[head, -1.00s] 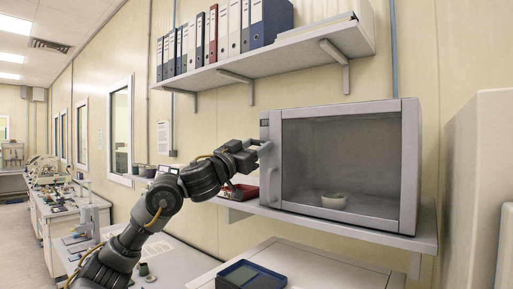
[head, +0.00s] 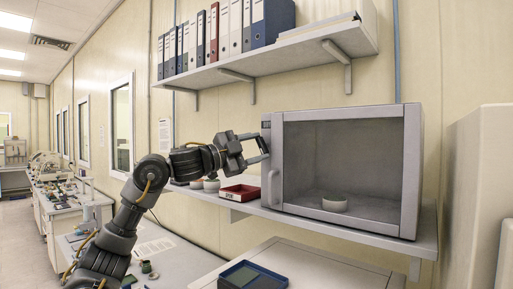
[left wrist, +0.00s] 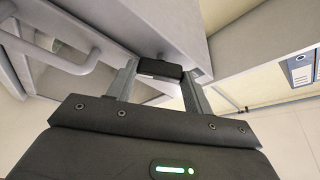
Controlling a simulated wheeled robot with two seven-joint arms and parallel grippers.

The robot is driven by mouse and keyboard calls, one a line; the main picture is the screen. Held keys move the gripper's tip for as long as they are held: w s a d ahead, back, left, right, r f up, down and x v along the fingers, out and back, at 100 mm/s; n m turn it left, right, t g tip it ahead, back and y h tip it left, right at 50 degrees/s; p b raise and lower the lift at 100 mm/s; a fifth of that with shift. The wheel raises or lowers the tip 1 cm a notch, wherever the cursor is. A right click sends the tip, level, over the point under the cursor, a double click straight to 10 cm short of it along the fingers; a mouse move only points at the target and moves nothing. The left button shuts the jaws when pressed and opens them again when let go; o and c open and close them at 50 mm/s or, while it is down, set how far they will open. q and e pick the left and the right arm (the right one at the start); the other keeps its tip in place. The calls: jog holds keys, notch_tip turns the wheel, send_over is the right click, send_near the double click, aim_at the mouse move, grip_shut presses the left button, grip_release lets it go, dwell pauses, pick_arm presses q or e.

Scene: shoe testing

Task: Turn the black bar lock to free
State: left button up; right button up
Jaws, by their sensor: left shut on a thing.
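A grey cabinet (head: 416,150) with a closed, clear-fronted door stands on the lower wall shelf. Its vertical handle (head: 273,188) is on the left of the door. In the left wrist view, the black bar lock (left wrist: 160,69) is a short dark bar on the cabinet's grey surface, between my two fingers. My left gripper (left wrist: 160,75) is shut on it. In the head view, my left gripper (head: 264,147) is at the cabinet's upper left edge, above the handle; the lock is not clear there. My right gripper is not in view.
A white bowl (head: 334,203) sits inside the cabinet. A red tray (head: 240,193) and small pots (head: 211,185) are on the shelf (head: 330,231) to the left. Binders (head: 232,28) fill the shelf above. A blue tray (head: 254,276) lies on the surface below.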

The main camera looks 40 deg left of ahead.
pick_arm(q)
jog(key=m+g, duration=0.1)
jog(key=m, duration=0.2)
jog(key=m+g, duration=0.1)
jog(key=m, duration=0.1)
jog(key=shift+r+m, duration=0.2)
jog(key=shift+m, duration=0.2)
dwell(0.4)
jog(key=o, duration=1)
jog(key=shift+a, duration=0.1)
jog(key=shift+s+a+f+b, duration=0.1)
jog(key=shift+s+b, duration=0.2)
jog(key=shift+s, duration=0.05)
jog(key=b+v, duration=0.3)
jog(key=v, duration=0.7)
jog(key=shift+r, duration=0.2)
